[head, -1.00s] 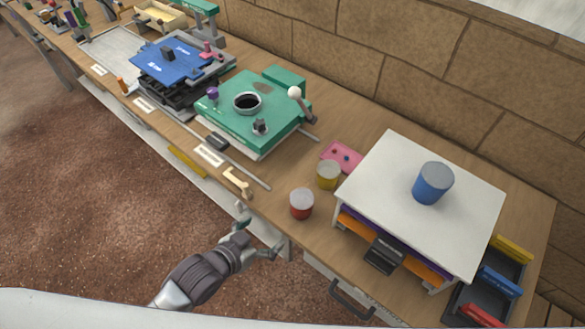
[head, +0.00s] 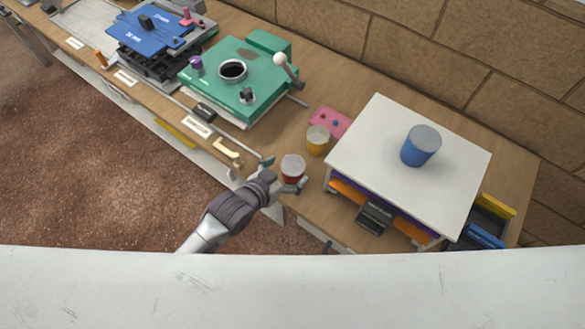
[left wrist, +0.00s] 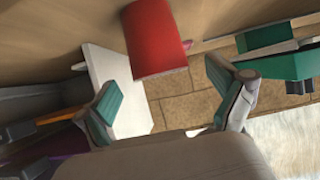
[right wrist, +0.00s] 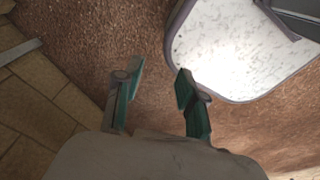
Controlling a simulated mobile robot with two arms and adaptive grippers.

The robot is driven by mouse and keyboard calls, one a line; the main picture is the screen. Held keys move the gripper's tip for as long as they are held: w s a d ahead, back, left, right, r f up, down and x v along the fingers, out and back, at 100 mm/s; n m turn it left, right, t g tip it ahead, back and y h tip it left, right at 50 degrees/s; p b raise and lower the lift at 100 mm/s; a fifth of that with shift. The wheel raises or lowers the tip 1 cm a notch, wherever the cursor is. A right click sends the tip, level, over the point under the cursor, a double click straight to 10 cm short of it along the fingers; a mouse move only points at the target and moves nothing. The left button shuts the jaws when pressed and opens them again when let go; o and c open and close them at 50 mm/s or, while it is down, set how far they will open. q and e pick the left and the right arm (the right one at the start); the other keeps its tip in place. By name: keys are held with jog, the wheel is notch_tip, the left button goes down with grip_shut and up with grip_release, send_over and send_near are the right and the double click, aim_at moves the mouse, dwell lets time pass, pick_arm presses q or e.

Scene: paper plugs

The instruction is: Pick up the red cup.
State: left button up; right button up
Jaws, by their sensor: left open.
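The red cup (head: 292,172) stands upright on the wooden bench, left of the white-topped stand, with a pale top. My left gripper (head: 284,177) is open at the cup, with a fingertip showing on either side of it in the head view. In the left wrist view the red cup (left wrist: 155,38) lies ahead of the open left fingers (left wrist: 163,82), with a gap to each. I cannot tell whether any finger touches it. My right gripper (right wrist: 158,80) is open and empty above the brown floor, outside the head view.
A yellow cup (head: 317,142) stands just behind the red one, near a pink plate (head: 331,121). A blue cup (head: 421,146) is on the white-topped stand (head: 375,135). A green machine (head: 238,80) and a brass-coloured handle (head: 228,151) are to the left.

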pick_arm(q)
jog(key=x, duration=0.3)
jog(key=shift+w+f, duration=0.1)
jog(key=shift+c, duration=0.3)
jog(key=c, duration=1.2)
